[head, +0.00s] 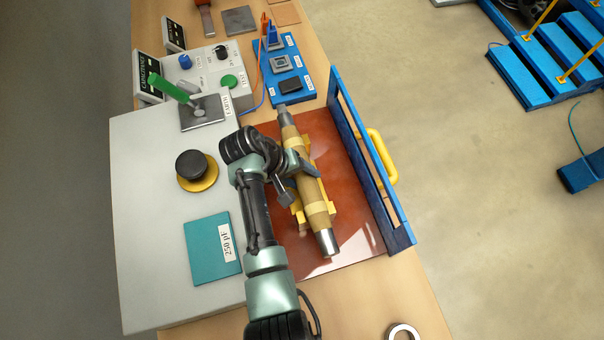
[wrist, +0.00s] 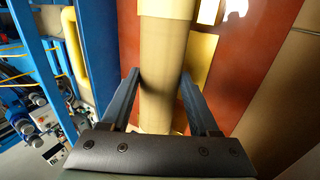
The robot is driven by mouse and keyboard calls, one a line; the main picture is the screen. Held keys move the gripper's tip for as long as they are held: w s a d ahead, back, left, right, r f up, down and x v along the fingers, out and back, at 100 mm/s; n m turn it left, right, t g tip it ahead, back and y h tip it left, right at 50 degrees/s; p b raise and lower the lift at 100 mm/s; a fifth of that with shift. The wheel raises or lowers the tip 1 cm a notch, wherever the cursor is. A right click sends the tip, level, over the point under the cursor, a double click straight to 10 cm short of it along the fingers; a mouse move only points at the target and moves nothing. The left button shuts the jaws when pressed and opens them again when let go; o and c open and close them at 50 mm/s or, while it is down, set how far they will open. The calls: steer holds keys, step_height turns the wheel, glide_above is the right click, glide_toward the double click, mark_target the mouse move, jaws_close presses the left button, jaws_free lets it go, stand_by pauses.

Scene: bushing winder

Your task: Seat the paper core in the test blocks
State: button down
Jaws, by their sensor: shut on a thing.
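The paper core (head: 317,213) is a long tan cylinder with bare metal ends, lying lengthwise over the red-brown plate in the head view. The yellow test blocks (head: 326,194) show beside and under it, partly hidden by the core and my arm. My gripper (head: 301,165) is shut on the core near its middle. In the wrist view the gripper's fingers (wrist: 160,92) stand one on each side of the core (wrist: 163,60), and a yellow block (wrist: 198,60) lies beside it. Whether the core rests fully in the blocks I cannot tell.
A blue barrier with a yellow handle (head: 380,158) stands along the plate's right edge. To the left is a grey cabinet (head: 145,230) with a black knob (head: 192,165), a green-handled lever (head: 170,89) and a teal 250 pF block (head: 208,250). A metal ring (head: 403,331) lies in front.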

steer(key=shift+w+f, duration=0.1)
steer(key=shift+f, duration=0.1)
steer(key=shift+c, duration=0.6)
jaws_free()
steer(key=shift+o, duration=0.3)
steer(key=shift+s+f, duration=0.15)
steer(key=shift+s, duration=0.05)
steer(key=b+v, duration=0.2)
steer(key=v, duration=1.1)
